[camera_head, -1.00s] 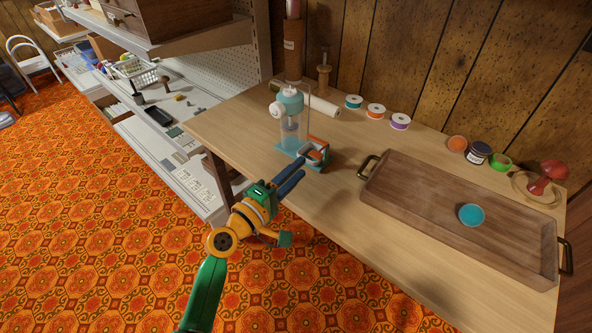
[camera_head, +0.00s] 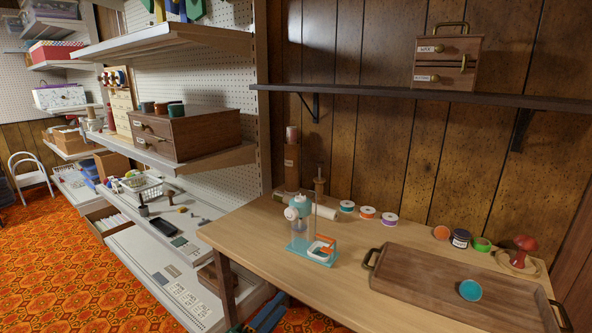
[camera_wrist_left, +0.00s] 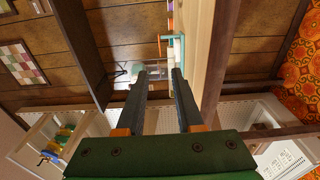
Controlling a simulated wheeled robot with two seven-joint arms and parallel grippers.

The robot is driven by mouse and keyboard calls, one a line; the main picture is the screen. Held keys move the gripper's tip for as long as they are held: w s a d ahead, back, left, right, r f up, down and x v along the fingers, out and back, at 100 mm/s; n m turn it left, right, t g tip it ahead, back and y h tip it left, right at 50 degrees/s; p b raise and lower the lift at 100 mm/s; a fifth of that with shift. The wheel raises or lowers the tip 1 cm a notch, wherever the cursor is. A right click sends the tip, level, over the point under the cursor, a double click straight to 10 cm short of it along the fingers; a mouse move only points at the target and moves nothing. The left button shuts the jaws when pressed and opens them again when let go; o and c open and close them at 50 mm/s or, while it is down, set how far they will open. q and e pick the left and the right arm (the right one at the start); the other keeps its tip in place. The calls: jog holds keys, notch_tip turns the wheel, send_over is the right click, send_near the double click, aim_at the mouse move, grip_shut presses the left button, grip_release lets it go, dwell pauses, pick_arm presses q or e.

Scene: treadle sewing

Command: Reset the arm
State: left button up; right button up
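My left gripper (camera_head: 262,318) shows only partly at the bottom edge of the head view, beside the table's left front edge and below the tabletop. In the left wrist view its two dark fingers (camera_wrist_left: 158,74) are apart with nothing between them. A small teal device (camera_head: 313,247) with a clear cylinder and an orange-edged part stands on the table, beyond and apart from the gripper. It shows partly past the fingertips in the left wrist view (camera_wrist_left: 178,48). My right gripper is not in view.
The wooden table (camera_head: 262,237) holds a brown tray (camera_head: 425,280) with a teal disc (camera_head: 470,290), thread spools (camera_head: 367,212), small jars (camera_head: 460,238) and a red pincushion (camera_head: 524,250). A stocked shelf unit (camera_head: 185,240) stands left. A dark wall shelf (camera_head: 390,97) hangs above the table.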

pick_arm(q)
jog(key=s+a+f+m+g+y+p, duration=0.25)
jog(key=s+f, duration=0.25)
jog(key=f, duration=0.6)
jog(key=s+a+f+m+g+y+p, duration=0.25)
jog(key=s+f+g, duration=0.2)
jog(key=f, duration=0.65)
jog(key=s+a+f+m+g+y+p, duration=0.1)
jog(key=s+a+f+m+g+p, duration=0.1)
jog(key=s, duration=0.8)
jog(key=s+a+f+m+g+y+p, duration=0.2)
jog(key=s+a+f+m, duration=0.2)
jog(key=s, duration=0.7)
jog(key=s+a+f+m+g+y+p, duration=0.1)
jog(key=s+a+f+m+g+p, duration=0.1)
jog(key=s, duration=0.9)
notch_tip(320, 180, down, 2)
jog(key=shift+a+f+m+g+y, duration=0.1)
jog(key=shift+a+m+g+y, duration=0.2)
jog(key=shift+a+m+g, duration=0.45)
jog(key=shift+a, duration=0.15)
